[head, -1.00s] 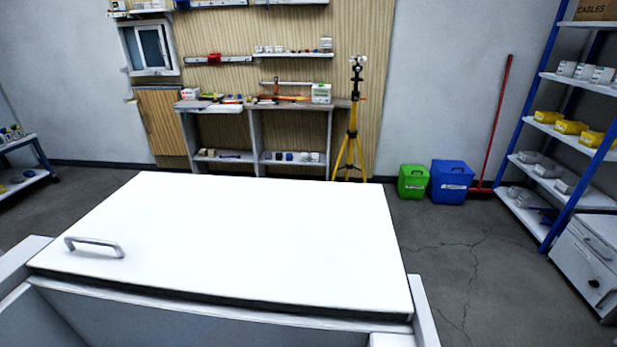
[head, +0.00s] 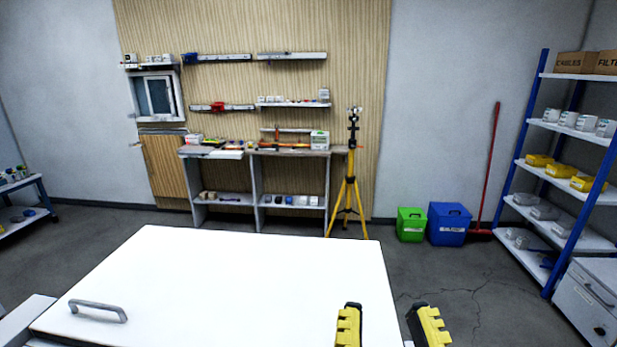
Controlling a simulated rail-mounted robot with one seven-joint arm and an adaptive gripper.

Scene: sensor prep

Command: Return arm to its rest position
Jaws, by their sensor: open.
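My gripper (head: 388,326) shows at the bottom of the head view, right of centre, as two yellow and black fingers. The fingers stand apart with nothing between them. The left finger overlaps the right part of a white flat top (head: 230,285); the right finger shows beyond its right edge. The rest of my arm is out of view.
The white top has a grey handle (head: 98,310) at its left. Beyond are a workbench (head: 255,189), a yellow tripod (head: 349,190), green (head: 410,225) and blue (head: 448,224) bins, a red broom (head: 487,165) and a blue-framed shelf (head: 515,135). Open floor lies at centre right.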

